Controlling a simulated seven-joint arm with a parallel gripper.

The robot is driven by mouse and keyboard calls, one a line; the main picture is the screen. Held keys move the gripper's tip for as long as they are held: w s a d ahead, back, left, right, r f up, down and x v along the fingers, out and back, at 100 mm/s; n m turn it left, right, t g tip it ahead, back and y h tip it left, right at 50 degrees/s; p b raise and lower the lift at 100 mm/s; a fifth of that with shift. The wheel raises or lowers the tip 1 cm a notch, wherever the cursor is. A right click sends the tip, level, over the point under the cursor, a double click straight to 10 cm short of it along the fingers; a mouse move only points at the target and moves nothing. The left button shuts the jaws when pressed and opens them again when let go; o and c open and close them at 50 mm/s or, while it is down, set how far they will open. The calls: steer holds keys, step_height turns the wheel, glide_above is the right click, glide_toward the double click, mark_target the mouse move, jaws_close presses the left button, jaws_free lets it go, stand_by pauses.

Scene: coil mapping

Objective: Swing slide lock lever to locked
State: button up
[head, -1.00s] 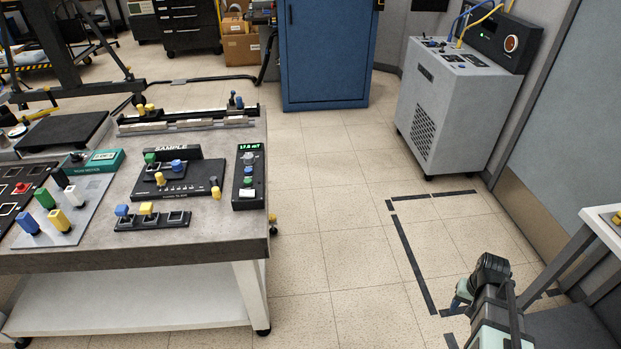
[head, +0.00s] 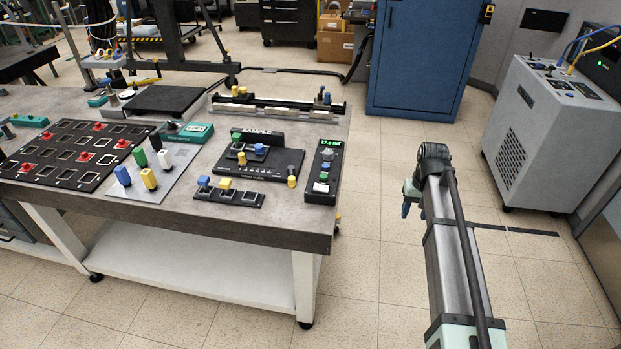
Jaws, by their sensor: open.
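The black SAMPLE fixture (head: 272,166) sits on the near right part of the bench. A small lever with a yellow end (head: 291,181) stands at its right side; it may be the slide lock lever, but no lock marking is readable. A long slide rail (head: 280,106) lies behind it, with a small blue-knobbed part (head: 326,97) at its right end. My gripper (head: 407,208) hangs small and partly hidden at the end of my arm, right of the bench over the floor. It is apart from the fixture and rail, with nothing visible in it.
The grey bench (head: 150,215) also holds a meter box (head: 324,170), a row of sockets with blocks (head: 230,194), coloured pegs on a plate and a black socket board (head: 72,154). A blue cabinet (head: 420,60) and a grey machine (head: 540,135) stand behind. Floor right of the bench is clear.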

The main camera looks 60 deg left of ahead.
steer(key=s+a+r+n, duration=0.1)
steer(key=s+a+r, duration=0.35)
steer(key=a, duration=0.35)
steer(key=s+a+r+n, duration=0.2)
steer(key=s+a+r, duration=0.25)
steer(key=a, duration=0.35)
steer(key=n, duration=0.2)
glide_toward(291, 177)
step_height(291, 177, down, 10)
steer(key=shift+d+f, duration=0.1)
steer(key=shift+f, duration=0.1)
jaws_close()
